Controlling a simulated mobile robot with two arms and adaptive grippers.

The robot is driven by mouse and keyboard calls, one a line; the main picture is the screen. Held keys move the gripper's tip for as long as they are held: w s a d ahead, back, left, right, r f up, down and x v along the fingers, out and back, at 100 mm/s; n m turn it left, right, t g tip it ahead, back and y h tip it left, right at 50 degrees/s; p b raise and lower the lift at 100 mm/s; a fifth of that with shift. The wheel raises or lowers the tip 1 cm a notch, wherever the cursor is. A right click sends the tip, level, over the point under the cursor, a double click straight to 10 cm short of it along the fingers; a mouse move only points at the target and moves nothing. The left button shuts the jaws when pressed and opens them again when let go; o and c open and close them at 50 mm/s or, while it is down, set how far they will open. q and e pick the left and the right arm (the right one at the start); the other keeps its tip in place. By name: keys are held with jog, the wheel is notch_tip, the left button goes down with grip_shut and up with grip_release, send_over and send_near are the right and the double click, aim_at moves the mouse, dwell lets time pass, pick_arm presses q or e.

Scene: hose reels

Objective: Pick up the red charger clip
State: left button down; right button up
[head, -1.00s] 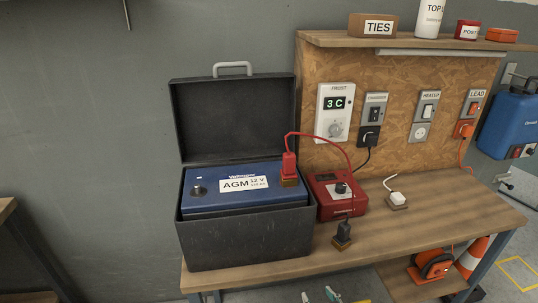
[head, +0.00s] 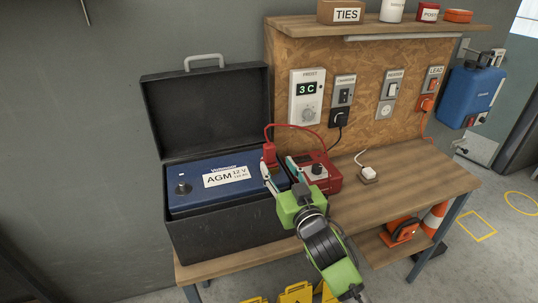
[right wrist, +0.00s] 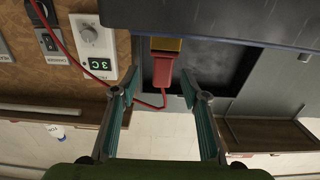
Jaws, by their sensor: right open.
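The red charger clip (head: 270,153) stands upright at the right end of the blue AGM battery (head: 192,186), with a red cable running from its top. My right gripper (head: 282,171) is open, its fingers just in front of and below the clip. In the right wrist view the red clip (right wrist: 162,70) shows upside down between and beyond the two open fingertips (right wrist: 165,95); its brass-coloured base is at the top. I cannot see the fingers touching it. The red charger (head: 322,172) sits right of the battery, partly behind my gripper. My left gripper is not in view.
The battery sits in an open black box (head: 225,235) with its lid raised behind. A white plug (head: 369,173) lies on the wooden bench (head: 420,190). A frost control (head: 306,97) and switches are on the backboard. The bench's right side is mostly clear.

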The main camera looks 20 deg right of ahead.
aim_at(271, 158)
jog(key=shift+w+a, duration=0.1)
jog(key=shift+w, duration=0.5)
jog(key=shift+w+r, duration=0.15)
jog(key=shift+w, duration=0.05)
jog(key=w, duration=0.1)
jog(key=w+p, duration=0.2)
jog(key=w, duration=0.1)
jog(key=shift+a, duration=0.3)
jog(key=shift+w, duration=0.35)
grip_shut()
